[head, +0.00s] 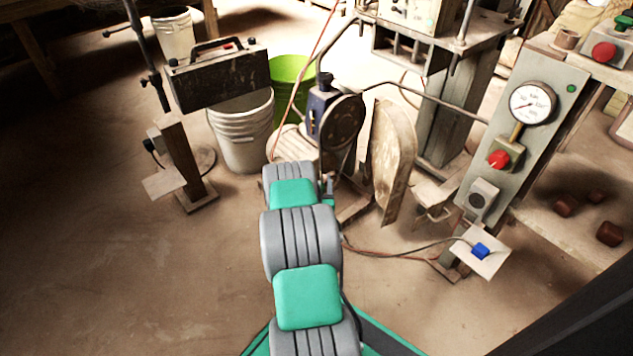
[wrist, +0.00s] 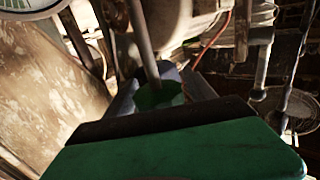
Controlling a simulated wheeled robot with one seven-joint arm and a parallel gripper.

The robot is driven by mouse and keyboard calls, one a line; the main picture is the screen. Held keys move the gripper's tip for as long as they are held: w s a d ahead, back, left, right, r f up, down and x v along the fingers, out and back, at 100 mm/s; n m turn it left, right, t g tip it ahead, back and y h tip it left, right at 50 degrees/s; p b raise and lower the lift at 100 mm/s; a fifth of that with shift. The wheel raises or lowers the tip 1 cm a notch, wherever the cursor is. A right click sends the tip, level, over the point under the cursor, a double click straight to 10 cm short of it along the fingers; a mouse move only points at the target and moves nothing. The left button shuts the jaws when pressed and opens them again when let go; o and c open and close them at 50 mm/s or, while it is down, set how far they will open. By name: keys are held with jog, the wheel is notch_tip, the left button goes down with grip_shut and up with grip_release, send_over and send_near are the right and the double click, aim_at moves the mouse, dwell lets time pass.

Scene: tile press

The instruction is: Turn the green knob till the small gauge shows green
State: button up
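In the wrist view, a round dark green knob (wrist: 160,95) sits between the two grey fingers of my gripper (wrist: 160,92). A finger lies along each side of it and no clear gap shows. A pale rod meets the knob from above. Part of a round white dial with a greenish rim (wrist: 30,6) is cut off at the top left; its reading cannot be made out. In the head view, my arm reaches forward and hides the green knob and the fingers.
In the head view, a grey panel at right carries a large white gauge (head: 533,103), a red knob (head: 499,158) and a small green lamp (head: 571,88). A blue knob (head: 481,251) sits below. A dark wheel (head: 342,122) and buckets (head: 243,135) stand beyond my arm. The left floor is clear.

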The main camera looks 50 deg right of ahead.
jog(key=c, duration=1.2)
jog(key=shift+w, duration=0.1)
jog(key=shift+b, duration=0.3)
jog(key=shift+s+d+m+g+h+b, duration=0.1)
jog(key=shift+s+m+g+h+b, duration=0.1)
jog(key=shift+m+g+h+b, duration=0.5)
jog(key=shift+g, duration=0.3)
jog(key=o, duration=1.4)
jog(key=shift+s, duration=0.1)
jog(key=shift+c, duration=0.2)
